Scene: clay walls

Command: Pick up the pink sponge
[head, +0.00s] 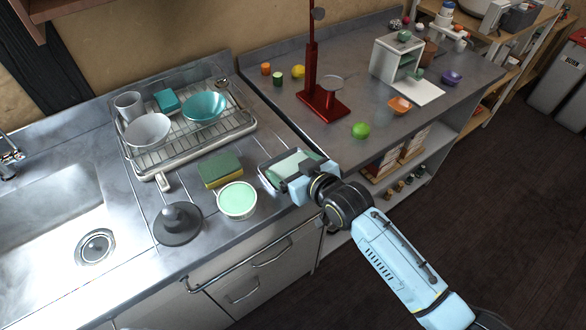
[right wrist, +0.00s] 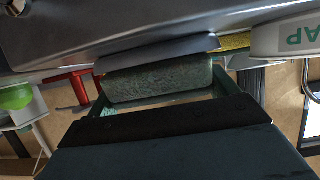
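I see no pink sponge in either view. A sponge with a yellow side and a dark green top (head: 221,169) lies on the counter in front of the dish rack. A teal block (head: 166,100) sits in the rack. My right gripper (head: 291,168) is low at the counter's right end, right of the yellow-green sponge. My left gripper is not in view.
A white tub with mint contents (head: 237,200), labelled in the wrist view (right wrist: 290,38), stands left of my right gripper. A dark grey plunger-like object (head: 177,222) is beside the sink (head: 45,235). The dish rack (head: 185,150) holds bowls. A red stand (head: 322,103) rises behind.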

